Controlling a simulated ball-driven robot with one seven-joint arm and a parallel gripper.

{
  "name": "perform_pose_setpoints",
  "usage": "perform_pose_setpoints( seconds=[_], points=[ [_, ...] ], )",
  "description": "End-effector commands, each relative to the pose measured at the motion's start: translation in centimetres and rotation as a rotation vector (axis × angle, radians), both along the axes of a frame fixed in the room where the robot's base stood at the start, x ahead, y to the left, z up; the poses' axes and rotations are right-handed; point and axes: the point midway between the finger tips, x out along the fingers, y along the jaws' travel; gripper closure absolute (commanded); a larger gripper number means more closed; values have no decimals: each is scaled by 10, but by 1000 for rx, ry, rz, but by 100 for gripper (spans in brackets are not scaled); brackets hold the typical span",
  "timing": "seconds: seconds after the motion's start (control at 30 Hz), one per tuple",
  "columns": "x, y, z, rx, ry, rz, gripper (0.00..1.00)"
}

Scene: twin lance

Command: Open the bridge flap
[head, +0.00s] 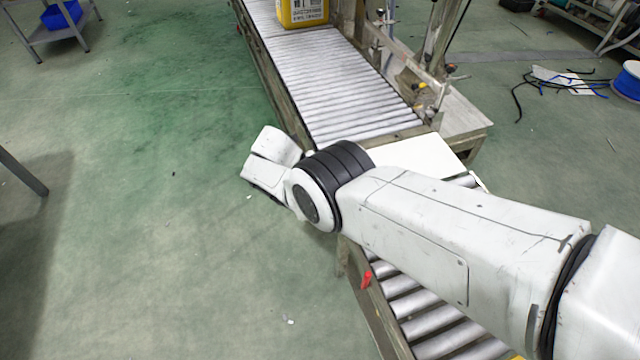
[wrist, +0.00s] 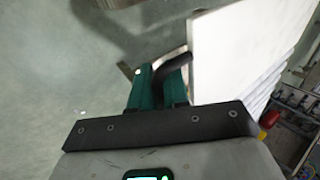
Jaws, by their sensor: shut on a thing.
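The bridge flap (head: 418,153) is a plain white panel between the far and near roller sections in the head view, partly hidden by my arm. It looks about level there, but I cannot tell its exact tilt. In the wrist view the flap (wrist: 230,50) is a pale panel to the right of my fingers. A dark curved handle (wrist: 178,64) joins its left edge. My gripper (wrist: 158,86) has green fingers, shut on this handle. In the head view the fingertips and the handle are hidden behind my wrist.
The far roller conveyor (head: 345,85) carries a yellow container (head: 302,12). The near rollers (head: 425,310) run below my arm, with a red lever (head: 366,280) on their left side. Cables (head: 560,85) lie on the floor at right.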

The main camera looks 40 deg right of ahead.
Motion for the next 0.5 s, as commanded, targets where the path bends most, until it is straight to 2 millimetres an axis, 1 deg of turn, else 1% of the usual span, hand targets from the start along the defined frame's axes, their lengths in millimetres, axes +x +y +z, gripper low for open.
perform_pose_setpoints(
  seconds=[0.27, 0.3, 0.33, 0.5],
  points=[
    [0, 0, 1, 0, 0, -1, 100],
    [0, 0, 1, 0, 0, -1, 82],
    [0, 0, 1, 0, 0, -1, 79],
    [0, 0, 1, -1, 0, -1, 79]
  ],
)
